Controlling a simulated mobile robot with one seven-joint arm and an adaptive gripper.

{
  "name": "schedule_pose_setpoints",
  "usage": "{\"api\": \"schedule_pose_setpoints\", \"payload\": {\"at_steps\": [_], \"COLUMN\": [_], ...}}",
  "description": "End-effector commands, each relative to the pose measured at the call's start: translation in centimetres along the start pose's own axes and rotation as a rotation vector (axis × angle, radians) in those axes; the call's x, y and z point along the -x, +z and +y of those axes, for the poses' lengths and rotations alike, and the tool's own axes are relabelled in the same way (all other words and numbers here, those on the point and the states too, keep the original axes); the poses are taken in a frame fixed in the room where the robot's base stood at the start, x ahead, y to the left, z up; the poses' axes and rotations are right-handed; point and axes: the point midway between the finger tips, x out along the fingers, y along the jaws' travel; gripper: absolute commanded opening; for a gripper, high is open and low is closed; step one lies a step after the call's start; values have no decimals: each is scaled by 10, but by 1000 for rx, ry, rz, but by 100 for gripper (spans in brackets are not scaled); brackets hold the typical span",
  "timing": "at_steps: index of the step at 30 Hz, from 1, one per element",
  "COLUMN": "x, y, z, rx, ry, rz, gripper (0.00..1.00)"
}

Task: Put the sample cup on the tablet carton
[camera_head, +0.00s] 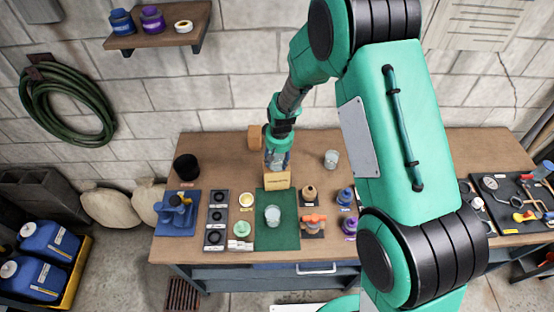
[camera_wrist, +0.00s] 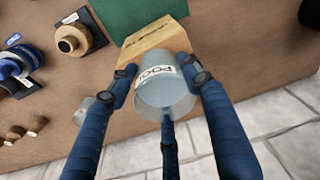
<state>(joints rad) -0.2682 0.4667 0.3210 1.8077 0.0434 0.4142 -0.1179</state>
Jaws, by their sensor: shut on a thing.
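My gripper (camera_wrist: 163,88) has its blue fingers closed around a clear sample cup (camera_wrist: 165,95) with a white label reading "POOL". In the head view my gripper (camera_head: 277,157) is at the tan tablet carton (camera_head: 277,181), toward the back of the bench. In the wrist view the cup overlaps the carton (camera_wrist: 150,43) and hides part of its top. The cup looks roughly upright. I cannot tell whether its base touches the carton. In the head view the held cup is hard to make out among the fingers.
A green mat (camera_head: 276,241) in front of the carton holds another clear cup (camera_head: 272,216). A third clear cup (camera_head: 330,159) stands to the right. A brown block (camera_head: 255,137) stands behind left. Bottles and a valve (camera_head: 313,221) crowd the right.

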Motion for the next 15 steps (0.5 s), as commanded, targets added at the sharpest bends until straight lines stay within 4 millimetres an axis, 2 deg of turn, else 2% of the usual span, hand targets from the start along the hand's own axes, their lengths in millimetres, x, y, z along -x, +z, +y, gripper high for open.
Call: {"api": "schedule_pose_setpoints", "payload": {"at_steps": [6,7,9,10,15], "x": [-2,-2,-2,-1,-1], "y": [0,0,0,0,0], "z": [0,0,0,0,0], "rx": [0,0,0,0,0], "ry": [0,0,0,0,0], "rz": [1,0,0,0,0], "gripper": [18,50,64,68,68]}}
